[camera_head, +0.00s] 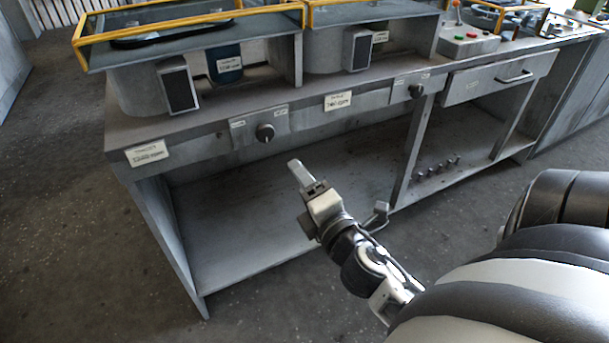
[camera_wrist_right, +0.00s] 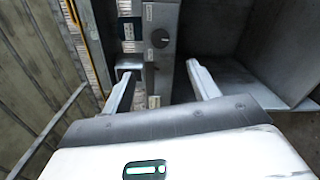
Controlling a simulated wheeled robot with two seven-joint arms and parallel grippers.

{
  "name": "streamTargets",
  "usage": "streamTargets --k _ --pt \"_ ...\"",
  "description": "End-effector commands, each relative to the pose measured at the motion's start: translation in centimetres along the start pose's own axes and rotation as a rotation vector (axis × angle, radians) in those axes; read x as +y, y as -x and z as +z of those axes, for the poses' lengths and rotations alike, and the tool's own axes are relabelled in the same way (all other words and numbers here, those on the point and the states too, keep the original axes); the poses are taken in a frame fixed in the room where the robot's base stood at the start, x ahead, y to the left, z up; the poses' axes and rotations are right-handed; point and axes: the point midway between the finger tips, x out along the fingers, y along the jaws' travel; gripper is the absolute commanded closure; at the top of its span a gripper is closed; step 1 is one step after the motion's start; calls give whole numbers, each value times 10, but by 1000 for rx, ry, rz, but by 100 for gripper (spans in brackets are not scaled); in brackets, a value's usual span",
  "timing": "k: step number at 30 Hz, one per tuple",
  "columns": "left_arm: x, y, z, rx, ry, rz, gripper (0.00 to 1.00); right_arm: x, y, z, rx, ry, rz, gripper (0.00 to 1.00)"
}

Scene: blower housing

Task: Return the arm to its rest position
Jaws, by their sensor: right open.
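My right arm comes in from the lower right of the head view. My right gripper (camera_head: 302,176) is in front of the open lower bay of a grey metal bench (camera_head: 230,222), below its front panel, and looks clear of it. In the right wrist view, the two fingers of my right gripper (camera_wrist_right: 160,84) stand wide apart with nothing between them. Behind them is the bench front with a black knob (camera_wrist_right: 160,38). My left gripper is not in view.
Yellow-framed housings (camera_head: 190,25) stand on the bench top. Two black knobs, including one on the left (camera_head: 265,132), and a drawer handle (camera_head: 513,76) stick out from its front. A control box with coloured buttons (camera_head: 466,42) stands at the right. The floor at the left (camera_head: 70,200) is clear.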

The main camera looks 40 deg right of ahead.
Motion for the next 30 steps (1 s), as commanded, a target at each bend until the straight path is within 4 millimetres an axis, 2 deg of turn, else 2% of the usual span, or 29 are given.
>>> streamTargets --k 10,13,17,21,24,27,30 --pt "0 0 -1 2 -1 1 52 -1 0 -1 3 -12 -4 40" --pt "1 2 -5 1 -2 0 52 -6 5 -10 25 -131 -45 40" --pt "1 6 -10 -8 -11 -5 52 -26 24 -42 81 -526 -203 40" --pt "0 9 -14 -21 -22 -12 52 -50 61 -93 105 -1047 -466 40" --pt "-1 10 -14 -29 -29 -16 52 -60 90 -126 86 -1349 -653 40" --pt "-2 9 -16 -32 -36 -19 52 -64 112 -150 55 -1553 -795 40" --pt "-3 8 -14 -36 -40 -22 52 -65 124 -162 33 -1659 -872 40"
